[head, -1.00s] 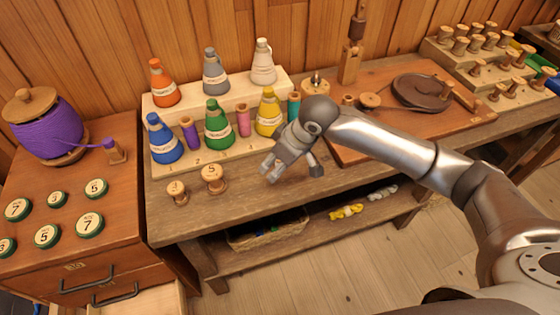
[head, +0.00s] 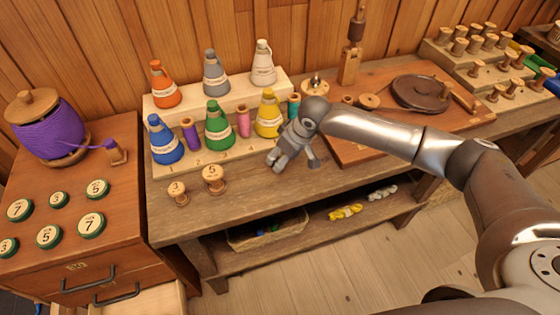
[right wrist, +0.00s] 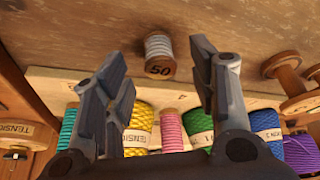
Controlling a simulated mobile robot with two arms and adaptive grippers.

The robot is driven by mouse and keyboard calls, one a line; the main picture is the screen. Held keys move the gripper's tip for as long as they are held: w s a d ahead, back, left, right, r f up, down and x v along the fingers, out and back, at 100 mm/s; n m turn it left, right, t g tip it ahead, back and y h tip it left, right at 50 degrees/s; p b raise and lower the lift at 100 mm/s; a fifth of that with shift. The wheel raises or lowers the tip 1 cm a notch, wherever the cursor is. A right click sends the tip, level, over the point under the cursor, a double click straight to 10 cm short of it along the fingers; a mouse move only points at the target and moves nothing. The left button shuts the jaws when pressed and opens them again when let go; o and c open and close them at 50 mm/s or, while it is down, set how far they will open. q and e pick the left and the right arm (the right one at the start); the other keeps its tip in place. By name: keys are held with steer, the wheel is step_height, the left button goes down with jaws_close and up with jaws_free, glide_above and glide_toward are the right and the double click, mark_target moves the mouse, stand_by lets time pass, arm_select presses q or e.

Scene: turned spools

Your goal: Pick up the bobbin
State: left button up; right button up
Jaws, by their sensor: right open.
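My right gripper (head: 292,163) is open and empty, above the bench just in front of the yellow cone in the head view. In the right wrist view, a small bobbin (right wrist: 158,50) wound with grey thread and marked 50 shows in the gap between the two open fingers. The fingers do not touch it. In the head view I cannot make this bobbin out; the gripper seems to cover it. My left gripper is not in view.
Two bare wooden spools marked 3 (head: 178,193) and 5 (head: 213,178) stand on the bench left of the gripper. A stepped rack (head: 160,172) with coloured cones and thread spools stands behind. A board (head: 345,152) with a dark disc lies right.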

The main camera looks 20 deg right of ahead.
steer(key=shift+x, duration=1.2)
steer(key=c, duration=0.9)
steer(key=shift+o, duration=0.2)
steer(key=shift+r, duration=0.1)
